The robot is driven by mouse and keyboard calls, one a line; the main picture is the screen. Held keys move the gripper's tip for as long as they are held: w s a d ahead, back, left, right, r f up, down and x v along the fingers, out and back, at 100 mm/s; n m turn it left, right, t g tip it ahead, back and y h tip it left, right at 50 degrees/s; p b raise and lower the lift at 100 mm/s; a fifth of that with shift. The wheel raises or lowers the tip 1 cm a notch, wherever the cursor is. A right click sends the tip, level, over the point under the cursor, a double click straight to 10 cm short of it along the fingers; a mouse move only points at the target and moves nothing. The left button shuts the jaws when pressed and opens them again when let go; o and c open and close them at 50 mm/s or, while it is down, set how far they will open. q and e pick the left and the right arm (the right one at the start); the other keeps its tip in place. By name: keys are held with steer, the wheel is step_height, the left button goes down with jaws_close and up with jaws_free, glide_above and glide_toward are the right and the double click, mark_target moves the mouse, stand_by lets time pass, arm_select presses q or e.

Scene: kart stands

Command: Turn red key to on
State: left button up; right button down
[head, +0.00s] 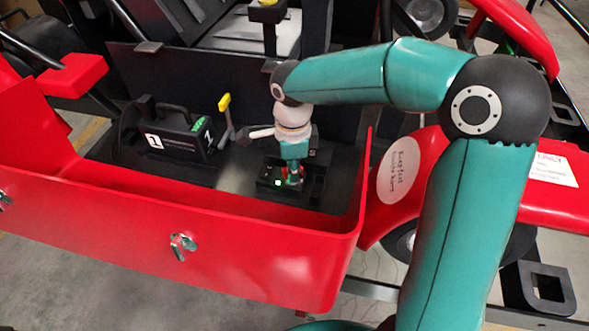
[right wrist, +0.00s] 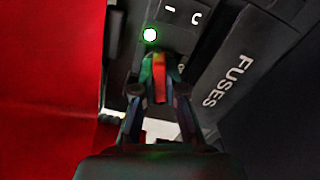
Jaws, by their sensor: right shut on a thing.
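The red key (right wrist: 160,76) stands in a dark switch panel (right wrist: 178,28), between the two fingertips of my right gripper (right wrist: 160,88). In the head view my right gripper (head: 291,172) points down into the red kart body, with its fingers closed around the key at the small black panel (head: 265,188). A green light (right wrist: 151,34) glows on the panel beside the key; it also shows in the head view (head: 277,183). The key's lower part is hidden by the fingers. My left gripper is in neither view.
The red side wall (head: 180,225) of the kart runs in front of the panel. A black box marked 1 (head: 175,140) and a yellow-topped lever (head: 225,108) stand to the left. A box lettered FUSES (right wrist: 228,82) lies close beside my right gripper.

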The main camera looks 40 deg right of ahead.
steer(key=m+b, duration=0.1)
steer(key=m, duration=0.3)
steer(key=c, duration=1.2)
jaws_free()
steer(key=shift+o, duration=0.2)
